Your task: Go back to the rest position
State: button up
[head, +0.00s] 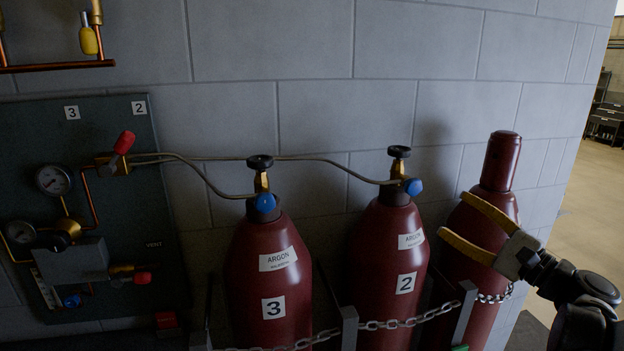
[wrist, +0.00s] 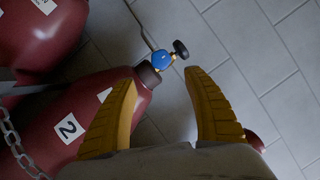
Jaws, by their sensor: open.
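My gripper (head: 464,229) is open and empty in the head view, at the right, in front of the capped cylinder (head: 490,215) as seen from there. Its two yellow fingers (wrist: 163,110) are spread apart in the wrist view.
A chain (head: 390,324) and grey posts (head: 349,327) run across the cylinders. A dark panel (head: 95,215) with gauges, red and blue handles and pipes is on the block wall at the left. Thin metal hoses (head: 315,162) join the valves to it. Open floor (head: 583,200) shows at the far right.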

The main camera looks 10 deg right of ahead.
jog(key=s+a+f+n+g+h+b, duration=0.1)
jog(key=s+a+f+n+g+b, duration=0.2)
jog(key=a+f, duration=0.65)
jog(key=s+a+f+n+g+b, duration=0.15)
jog(key=a+f+n+g, duration=0.4)
jog(key=a, duration=0.65)
jog(key=s+a+f+n+g+h+b, duration=0.1)
jog(key=s+f+n+g+h+b, duration=0.2)
jog(key=s+f+n+h, duration=0.3)
jog(key=s+f+n+b, duration=0.1)
jog(key=s+f+n, duration=0.3)
jog(key=s, duration=0.1)
jog(key=shift+s+a+b, duration=0.2)
jog(key=shift+s+b, duration=0.15)
jog(key=shift+s, duration=0.05)
